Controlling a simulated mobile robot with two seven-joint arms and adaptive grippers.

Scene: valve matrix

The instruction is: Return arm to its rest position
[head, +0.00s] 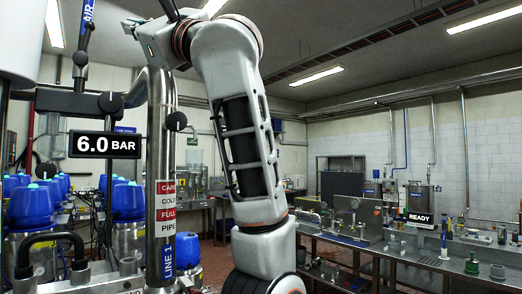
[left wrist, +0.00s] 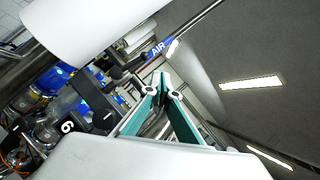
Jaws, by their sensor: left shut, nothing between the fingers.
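My left arm rises from the bottom middle of the head view and bends at the top toward the left. My left gripper (head: 150,46) is near the top left, small and partly hidden, close to the steel pipe. In the left wrist view the gripper (left wrist: 165,90) shows teal fingers that meet at the tips, with nothing between them. A blue pipe label reading AIR (left wrist: 157,49) lies just beyond the tips in that view; whether they touch it cannot be told. My right gripper is not in view.
A thick upright steel pipe (head: 161,130) with a LINE 1 label stands left of my arm. A 6.0 BAR sign (head: 104,144) and several blue-capped units (head: 128,202) are at the left. A steel workbench (head: 398,262) with a READY sign (head: 414,217) runs along the right.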

